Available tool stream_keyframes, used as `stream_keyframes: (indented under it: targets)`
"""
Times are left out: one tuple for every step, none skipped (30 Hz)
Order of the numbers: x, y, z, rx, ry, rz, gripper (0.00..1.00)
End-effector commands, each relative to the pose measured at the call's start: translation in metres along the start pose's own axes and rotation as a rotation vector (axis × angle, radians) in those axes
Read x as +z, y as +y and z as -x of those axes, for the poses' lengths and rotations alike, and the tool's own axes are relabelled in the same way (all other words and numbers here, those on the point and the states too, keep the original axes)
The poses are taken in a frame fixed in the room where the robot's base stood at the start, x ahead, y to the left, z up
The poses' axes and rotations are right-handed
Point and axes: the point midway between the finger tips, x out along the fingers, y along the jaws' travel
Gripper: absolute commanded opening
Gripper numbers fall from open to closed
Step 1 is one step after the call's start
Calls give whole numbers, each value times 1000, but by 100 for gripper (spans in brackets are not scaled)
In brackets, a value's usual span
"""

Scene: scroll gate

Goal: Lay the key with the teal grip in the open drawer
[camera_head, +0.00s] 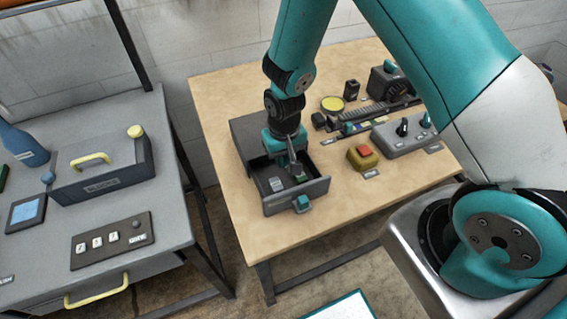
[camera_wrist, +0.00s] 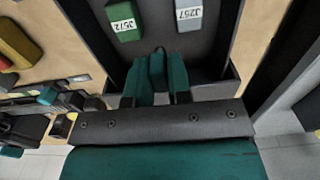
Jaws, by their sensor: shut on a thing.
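The open drawer (camera_head: 318,188) is dark grey and pulled out from its cabinet (camera_head: 258,132) on the wooden table. Its front has a teal knob (camera_head: 302,203). My gripper (camera_head: 290,160) points down over the drawer. In the wrist view, my gripper (camera_wrist: 157,75) is shut on a small dark teal piece (camera_wrist: 157,62), which looks like the key's grip. The key's shaft is hidden, and I cannot tell whether the key touches the drawer floor. A green block (camera_wrist: 122,18) marked 3572 and a grey block (camera_wrist: 188,14) marked 3257 lie in the drawer.
A yellow block with a red button (camera_head: 363,157) stands right of the drawer. A grey switch box (camera_head: 405,132) and a dark tray of parts stand behind it. A grey bench (camera_head: 170,215) with a toolbox (camera_head: 105,172) is at left. The table's front strip is clear.

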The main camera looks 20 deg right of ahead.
Motion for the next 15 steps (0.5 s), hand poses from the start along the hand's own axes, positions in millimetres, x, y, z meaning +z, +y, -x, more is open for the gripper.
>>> stream_keyframes:
  targets:
    - [0,0,-3,0,0,0,0]
    - [0,0,-5,0,0,0,0]
    - [0,0,-10,0,-1,0,0]
    - [1,0,-14,1,-3,0,0]
    - [1,0,-19,1,-3,0,0]
    - [1,0,-25,1,-3,0,0]
    - [0,0,-28,1,-2,0,0]
    - [1,0,-32,1,-3,1,0]
    - [0,0,-36,0,-1,1,0]
    - [0,0,-38,0,0,1,0]
    - [0,0,-40,0,0,1,0]
    - [0,0,-41,0,1,1,0]
    - [0,0,-41,0,1,1,0]
    - [0,0,-41,0,2,1,0]
    - [0,0,-41,0,2,1,0]
